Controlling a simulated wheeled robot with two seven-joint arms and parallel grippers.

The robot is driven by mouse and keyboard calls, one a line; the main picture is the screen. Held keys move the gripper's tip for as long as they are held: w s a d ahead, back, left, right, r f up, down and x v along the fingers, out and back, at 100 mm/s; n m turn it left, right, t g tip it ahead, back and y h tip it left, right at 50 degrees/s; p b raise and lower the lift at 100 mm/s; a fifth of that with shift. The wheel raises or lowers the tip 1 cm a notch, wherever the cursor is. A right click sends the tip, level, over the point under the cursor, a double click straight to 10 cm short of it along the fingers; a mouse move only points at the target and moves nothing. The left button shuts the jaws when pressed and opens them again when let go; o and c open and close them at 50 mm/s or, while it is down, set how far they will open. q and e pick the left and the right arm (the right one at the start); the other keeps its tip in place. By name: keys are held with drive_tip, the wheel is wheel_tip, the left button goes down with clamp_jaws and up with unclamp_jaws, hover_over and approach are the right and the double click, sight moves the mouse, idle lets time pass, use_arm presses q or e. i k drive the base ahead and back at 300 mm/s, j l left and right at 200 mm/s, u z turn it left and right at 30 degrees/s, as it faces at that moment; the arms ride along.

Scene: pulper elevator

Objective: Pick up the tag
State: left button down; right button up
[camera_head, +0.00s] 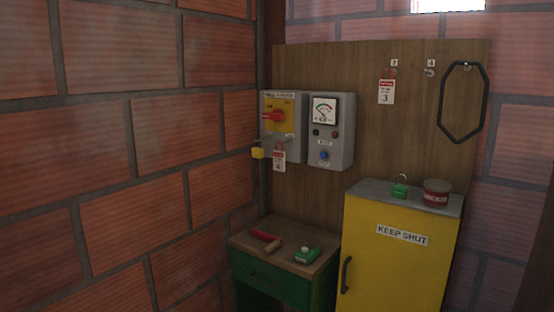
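A white and red tag numbered 3 (386,92) hangs from the hook marked 3 on the wooden board (340,60). A second white and red tag, numbered 4 (279,158), hangs at the lower front of the grey switch box (268,101) with the red rotary handle (273,117). The hook marked 4 (430,71) holds nothing. A yellow padlock (257,150) hangs at the left side of the switch box. Neither of my grippers is in view.
A grey meter box (342,150) is beside the switch box. The yellow cabinet (385,270) bears a green padlock (399,190) and a red can (437,193). A green bench (270,283) holds a red-and-wood tool (265,236) and a green object (307,255). A black loop (484,105) hangs at right.

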sight(279, 157)
drive_tip(key=i+j+z, duration=0.1)
drive_tip(key=j+z, duration=1.7)
drive_tip(key=k+j, duration=0.05)
